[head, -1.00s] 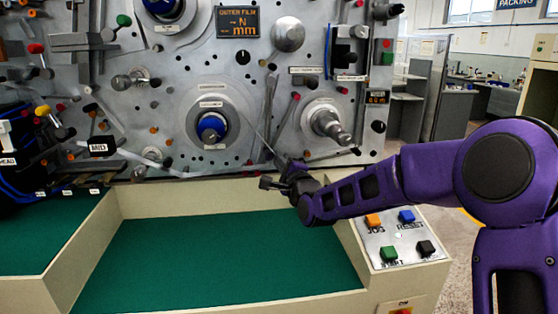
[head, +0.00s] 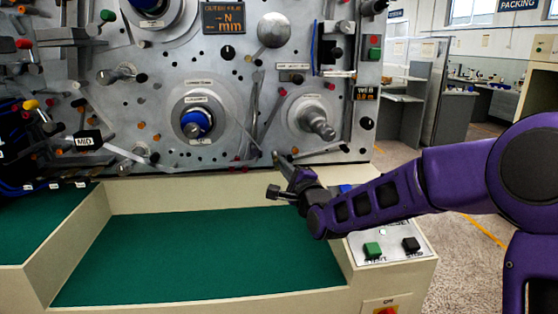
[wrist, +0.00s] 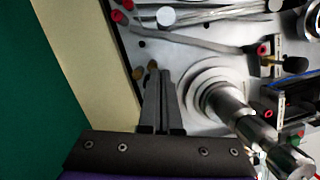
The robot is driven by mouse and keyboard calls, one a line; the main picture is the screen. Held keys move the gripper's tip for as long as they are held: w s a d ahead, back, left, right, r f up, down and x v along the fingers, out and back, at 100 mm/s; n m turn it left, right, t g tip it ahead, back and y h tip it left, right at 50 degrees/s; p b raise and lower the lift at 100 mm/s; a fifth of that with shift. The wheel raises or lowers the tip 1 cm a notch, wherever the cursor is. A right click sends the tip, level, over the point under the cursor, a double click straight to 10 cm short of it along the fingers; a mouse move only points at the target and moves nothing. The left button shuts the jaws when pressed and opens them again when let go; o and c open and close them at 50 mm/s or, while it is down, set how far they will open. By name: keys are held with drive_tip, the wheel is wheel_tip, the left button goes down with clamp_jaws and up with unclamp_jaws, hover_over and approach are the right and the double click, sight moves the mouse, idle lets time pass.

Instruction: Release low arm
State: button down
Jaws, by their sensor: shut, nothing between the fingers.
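My gripper (head: 278,158) is in front of the lower edge of the grey machine panel, left of and below the right spindle (head: 315,125). The right spindle (wrist: 235,105) stands out beside the fingers. A grey lever with a red knob (wrist: 205,42) lies beyond them. In the head view slim arms (head: 322,153) sit low on the panel. No readable label shows which is the low arm.
A blue-hubbed spindle (head: 197,122) is left of my gripper. Below is an open green-floored tray (head: 200,255) with cream walls. A button box with green (head: 372,250) and black (head: 411,244) buttons is under my forearm. A MID tag (head: 87,140) is at left.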

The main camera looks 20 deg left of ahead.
drive_tip(key=shift+v, duration=2.8)
drive_tip(key=shift+w, duration=0.15)
